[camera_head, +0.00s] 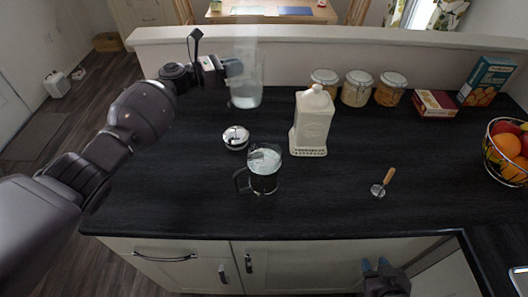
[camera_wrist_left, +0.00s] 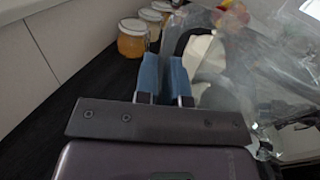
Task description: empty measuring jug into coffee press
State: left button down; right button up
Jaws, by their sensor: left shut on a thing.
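The clear measuring jug (camera_head: 246,93) is roughly upright toward the back of the counter; I cannot tell whether its base touches the counter or what it holds. My left gripper (camera_head: 233,68) is shut on the jug near its top. In the left wrist view the blue fingers (camera_wrist_left: 165,78) close on it and the clear jug (camera_wrist_left: 220,80) fills the right side. The glass coffee press (camera_head: 265,184) stands open, nearer the front, its dark handle to the left. Its chrome lid (camera_head: 236,136) lies behind it. My right gripper (camera_head: 375,265) is low at the front, apparently open and empty.
A cream bottle-shaped container (camera_head: 312,122) stands right of the press. Several lidded jars (camera_head: 356,89) line the back, with boxes (camera_head: 435,103) to their right. A wooden-handled tool (camera_head: 383,183) and a fruit basket (camera_head: 507,152) lie further right. The counter's left front is clear.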

aim_at(240, 68)
pick_arm(q)
jog(key=shift+s+r+m, duration=0.1)
jog(key=shift+r+m, duration=0.05)
jog(key=shift+m, duration=0.15)
